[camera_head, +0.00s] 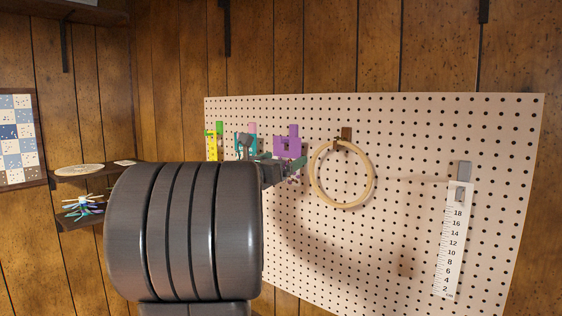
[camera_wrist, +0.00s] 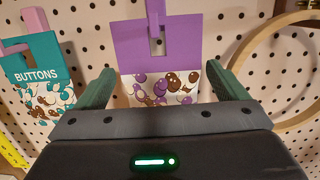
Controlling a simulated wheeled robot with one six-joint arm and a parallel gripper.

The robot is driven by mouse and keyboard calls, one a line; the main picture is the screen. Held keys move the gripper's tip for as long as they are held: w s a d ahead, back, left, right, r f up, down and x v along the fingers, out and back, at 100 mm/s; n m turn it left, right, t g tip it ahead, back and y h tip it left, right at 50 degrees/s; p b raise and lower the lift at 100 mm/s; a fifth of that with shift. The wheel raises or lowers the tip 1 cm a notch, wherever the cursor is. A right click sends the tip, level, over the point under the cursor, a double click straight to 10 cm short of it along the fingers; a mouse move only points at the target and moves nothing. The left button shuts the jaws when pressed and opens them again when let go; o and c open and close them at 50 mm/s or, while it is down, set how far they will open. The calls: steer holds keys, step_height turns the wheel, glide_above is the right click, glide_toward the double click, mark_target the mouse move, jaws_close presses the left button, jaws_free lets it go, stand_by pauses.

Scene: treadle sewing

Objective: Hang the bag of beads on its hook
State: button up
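The bag of beads has a purple header card (camera_wrist: 185,42) and a clear pouch of purple, brown and white beads (camera_wrist: 150,88). A purple hook (camera_wrist: 155,14) reaches the slot in the card, and the bag appears to hang on it, upright against the pegboard. In the head view the purple card (camera_head: 288,147) shows just beyond my gripper (camera_head: 290,170). In the wrist view my gripper (camera_wrist: 165,85) is open, with one green finger on each side of the pouch and visible gaps between. The bag's lower end is hidden behind the gripper body.
A teal buttons bag (camera_wrist: 38,62) on a pink hook (camera_wrist: 12,47) hangs close on the left, beside a yellow item (camera_head: 211,146). A wooden hoop (camera_head: 316,190) hangs close on the right. A white ruler (camera_head: 453,240) hangs far right on the pegboard (camera_head: 420,130).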

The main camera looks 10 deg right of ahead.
steer(key=shift+o, duration=0.3)
steer(key=b+v, duration=0.3)
steer(key=v, duration=1)
steer(key=shift+s+a, duration=0.25)
steer(key=shift+a, duration=0.05)
steer(key=shift+w+d+f, duration=0.1)
steer(key=p+x, duration=0.3)
steer(key=x, duration=1)
steer(key=shift+w+d, duration=0.2)
steer(key=shift+d, duration=0.05)
steer(key=shift+s+a, duration=0.1)
